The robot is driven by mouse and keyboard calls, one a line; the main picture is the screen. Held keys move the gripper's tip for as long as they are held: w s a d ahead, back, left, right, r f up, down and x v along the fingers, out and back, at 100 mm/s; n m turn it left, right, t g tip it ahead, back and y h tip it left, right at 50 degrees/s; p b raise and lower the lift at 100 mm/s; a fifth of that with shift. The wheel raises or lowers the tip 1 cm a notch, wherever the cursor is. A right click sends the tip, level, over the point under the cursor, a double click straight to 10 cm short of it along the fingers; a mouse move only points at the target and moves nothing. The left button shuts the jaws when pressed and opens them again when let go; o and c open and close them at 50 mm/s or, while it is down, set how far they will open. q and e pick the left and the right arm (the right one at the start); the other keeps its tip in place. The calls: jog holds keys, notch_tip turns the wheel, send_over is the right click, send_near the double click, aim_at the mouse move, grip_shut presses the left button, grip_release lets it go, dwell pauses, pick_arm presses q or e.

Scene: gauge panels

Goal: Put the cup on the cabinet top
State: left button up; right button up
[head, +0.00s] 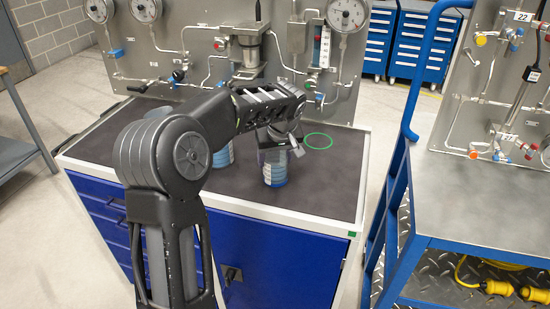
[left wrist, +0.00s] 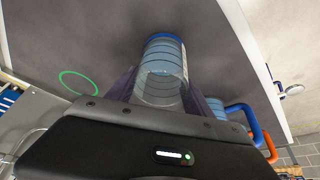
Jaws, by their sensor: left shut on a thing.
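A clear cup with blue contents and ring marks (head: 275,173) is at the cabinet's dark top (head: 325,190); whether it touches the surface is unclear. My left gripper (head: 277,150) comes from above and is shut on this cup. In the left wrist view the cup (left wrist: 163,58) sits between the two fingers, its blue end pointing away from the gripper. A thin green ring (head: 319,141) is marked on the top, right of and behind the cup; it also shows in the left wrist view (left wrist: 78,85). My right gripper is not in view.
A second similar cup (head: 223,156) stands left, partly hidden by my arm. A gauge panel (head: 140,60) rises along the cabinet's back edge. A blue cart (head: 480,195) stands at the right. The right front of the cabinet top is bare.

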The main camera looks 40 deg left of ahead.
pick_arm(q)
jog(key=o, duration=1.4)
jog(key=shift+o, duration=0.2)
jog(key=shift+r, duration=0.15)
jog(key=v, duration=1.2)
jog(key=shift+b, duration=0.35)
